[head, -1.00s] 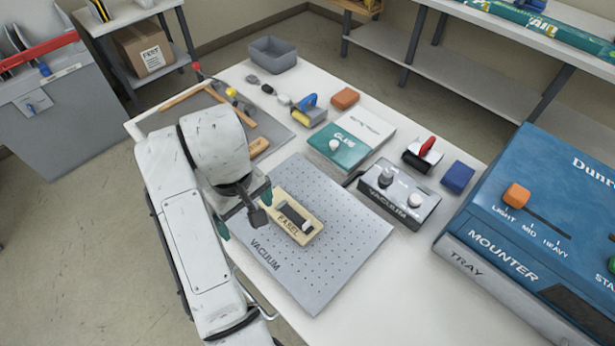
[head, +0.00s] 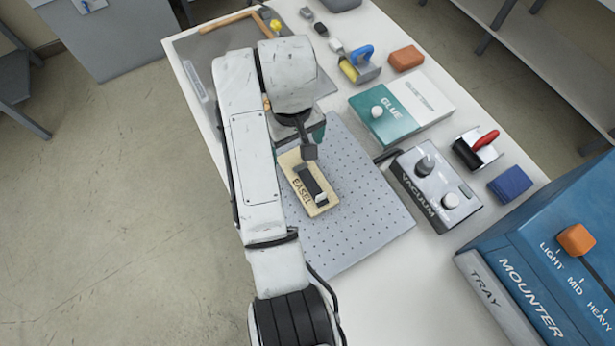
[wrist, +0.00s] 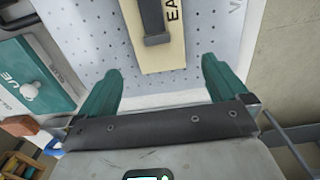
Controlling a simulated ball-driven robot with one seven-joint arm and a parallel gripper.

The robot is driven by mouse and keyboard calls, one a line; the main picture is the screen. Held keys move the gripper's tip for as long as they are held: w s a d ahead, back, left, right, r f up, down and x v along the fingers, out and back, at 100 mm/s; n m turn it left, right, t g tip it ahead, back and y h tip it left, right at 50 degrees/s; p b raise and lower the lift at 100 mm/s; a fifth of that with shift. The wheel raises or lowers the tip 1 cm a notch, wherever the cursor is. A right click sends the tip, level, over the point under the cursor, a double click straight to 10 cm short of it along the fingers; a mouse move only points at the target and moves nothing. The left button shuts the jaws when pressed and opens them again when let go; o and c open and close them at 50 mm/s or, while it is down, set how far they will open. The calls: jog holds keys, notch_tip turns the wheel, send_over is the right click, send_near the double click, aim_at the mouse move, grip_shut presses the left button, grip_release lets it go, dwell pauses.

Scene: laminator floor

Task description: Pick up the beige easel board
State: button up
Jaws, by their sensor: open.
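The beige easel board (head: 291,163), marked EASEL and with a dark bar on it, lies on the perforated vacuum plate (head: 373,217) on the white table. In the wrist view the board (wrist: 172,54) is ahead of the fingertips and between their lines, not between the fingers. My gripper (wrist: 158,78) has its two teal fingers apart and empty. In the head view my gripper (head: 310,135) is at the board's far end, partly hidden by my wrist. I cannot tell its exact height above the plate.
Right of the plate are the vacuum control box (head: 432,190) with knobs, a teal glue box (head: 385,121), a red-handled roller (head: 475,150) and a blue block (head: 510,184). The large blue mounter (head: 535,265) stands at the right. Bare floor lies left of the table.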

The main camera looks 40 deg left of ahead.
aim_at(296, 161)
jog(key=shift+d+f+p, duration=0.1)
jog(key=shift+f+p, duration=0.5)
jog(key=shift+f, duration=2.1)
jog(key=shift+c, duration=0.5)
jog(key=c, duration=1)
jog(key=shift+r, duration=0.1)
